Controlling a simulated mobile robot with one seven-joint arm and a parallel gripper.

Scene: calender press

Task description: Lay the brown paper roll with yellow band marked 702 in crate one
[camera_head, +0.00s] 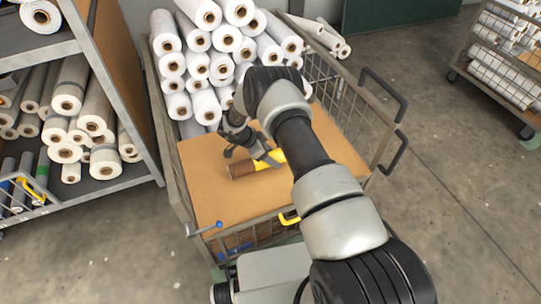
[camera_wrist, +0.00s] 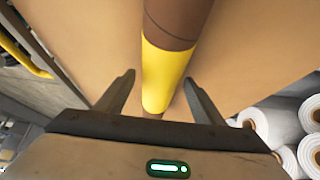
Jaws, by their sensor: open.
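The brown paper roll with a yellow band (camera_head: 241,169) lies on a flat brown board (camera_head: 212,200) in a wire-sided cart. The wrist view shows the roll (camera_wrist: 178,20) running up the picture between my fingers. No number is readable on it. My gripper (camera_wrist: 158,79) is open, with one finger on each side of the yellow band, and is not closed on it. In the head view my gripper (camera_head: 262,160) is just above the roll, and my arm hides part of the area. I cannot tell which container is crate one.
White rolls (camera_head: 220,68) are stacked at the cart's far end. The cart's wire side (camera_head: 345,105) and handles (camera_head: 385,95) rise on the right. A shelf with grey rolls (camera_head: 67,98) stands at left. Another cart (camera_head: 500,75) is at upper right. The floor (camera_head: 460,190) at right is clear.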

